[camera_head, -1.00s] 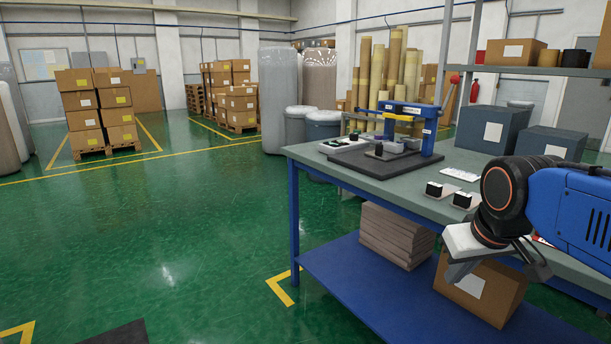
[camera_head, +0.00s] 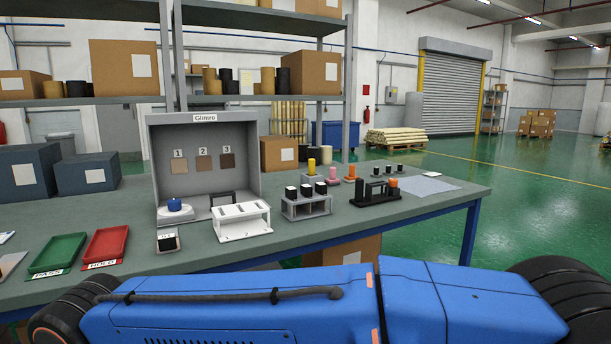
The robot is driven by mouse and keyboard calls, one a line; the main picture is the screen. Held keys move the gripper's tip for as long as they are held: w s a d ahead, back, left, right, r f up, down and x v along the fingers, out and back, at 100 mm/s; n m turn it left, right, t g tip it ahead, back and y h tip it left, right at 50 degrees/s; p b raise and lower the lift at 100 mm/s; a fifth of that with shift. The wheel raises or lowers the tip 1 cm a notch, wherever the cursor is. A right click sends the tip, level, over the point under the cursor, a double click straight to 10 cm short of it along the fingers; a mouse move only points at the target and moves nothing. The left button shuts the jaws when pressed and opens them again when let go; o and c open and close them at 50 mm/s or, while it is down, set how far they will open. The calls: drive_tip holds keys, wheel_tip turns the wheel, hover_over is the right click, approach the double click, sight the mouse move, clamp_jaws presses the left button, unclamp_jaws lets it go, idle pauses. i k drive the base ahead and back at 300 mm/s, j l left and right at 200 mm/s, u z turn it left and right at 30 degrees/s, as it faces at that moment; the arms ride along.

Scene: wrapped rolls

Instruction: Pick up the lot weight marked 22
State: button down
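I cannot make out any piece marked 22; lettering on the small pieces is too small to read. A grey rack (camera_head: 306,206) on the bench holds a row of dark-topped blocks (camera_head: 306,191). A white slotted stand (camera_head: 241,221) is to its left. A small dark-and-white block (camera_head: 168,241) sits on a plate at the bench's front. A black rack (camera_head: 374,194) with dark and orange pieces stands to the right. My blue arm crosses the bottom of the view; my gripper is out of view.
A grey booth (camera_head: 205,160) labelled Glimro stands on the bench (camera_head: 330,234), with a blue-topped piece (camera_head: 175,206) in it. Green (camera_head: 58,254) and red (camera_head: 106,246) trays lie at left. Shelving rises behind. Open green floor is at right.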

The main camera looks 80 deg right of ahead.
sight(376, 174)
drive_tip(key=z, duration=3)
drive_tip(key=i+l+u, duration=0.1)
drive_tip(key=l+u, duration=0.35)
drive_tip(key=i+l+u, duration=0.1)
drive_tip(key=l+u, duration=0.3)
drive_tip(key=j, duration=0.1)
